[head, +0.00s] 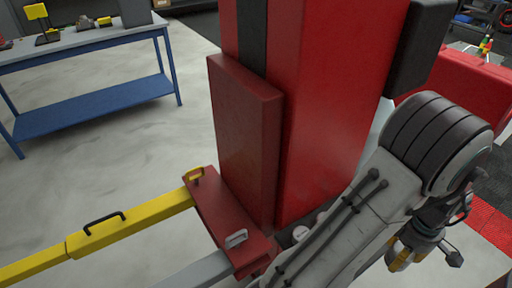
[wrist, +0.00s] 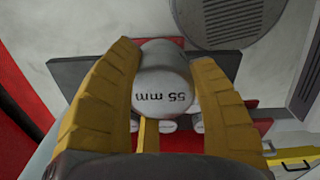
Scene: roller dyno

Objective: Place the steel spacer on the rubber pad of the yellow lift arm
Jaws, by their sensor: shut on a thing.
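The steel spacer (wrist: 164,88) is a short grey cylinder marked "55 mm", its lettering upside down in the wrist view. My gripper (wrist: 170,95) has its two yellow ribbed fingers closed on either side of it. In the head view my gripper (head: 402,256) is at the lower right, and the spacer in it cannot be made out. The yellow lift arm (head: 135,217) with a black handle runs off the left edge in the head view. Part of it shows at the lower right of the wrist view (wrist: 292,163). I cannot make out its rubber pad.
A red column (head: 320,100) stands in the middle, right of the yellow arm. A grey lift arm (head: 197,272) lies nearer. Other round spacer tops (wrist: 197,127) show below the held one, by a dark plate (wrist: 92,72). A blue-framed workbench (head: 95,95) stands at the back left, with clear floor before it.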

